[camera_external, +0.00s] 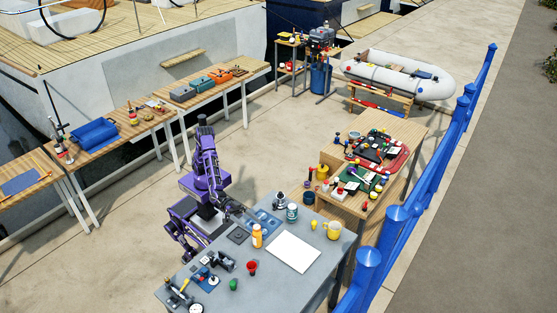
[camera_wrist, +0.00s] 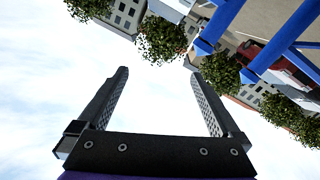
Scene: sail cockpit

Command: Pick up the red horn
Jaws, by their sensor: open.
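A small red, cup-like thing (camera_external: 252,267), which looks like the red horn, stands on the grey table (camera_external: 300,291) in the external view, near the front middle. It is too small there to make out its exact shape. My gripper (camera_wrist: 158,71) is open and empty in the wrist view, with sky, trees and buildings beyond its fingers. The red horn does not show in that view. In the external view my purple arm stands at the far left side of the grey table; its fingers are hard to make out there.
An orange bottle (camera_external: 257,237) stands behind the red thing, and a green item (camera_external: 234,284) lies to its front left. A white sheet (camera_external: 293,252) lies to the right. A yellow mug (camera_external: 332,230) and teal-labelled can (camera_external: 292,212) stand farther back. Metal fittings crowd the left end.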

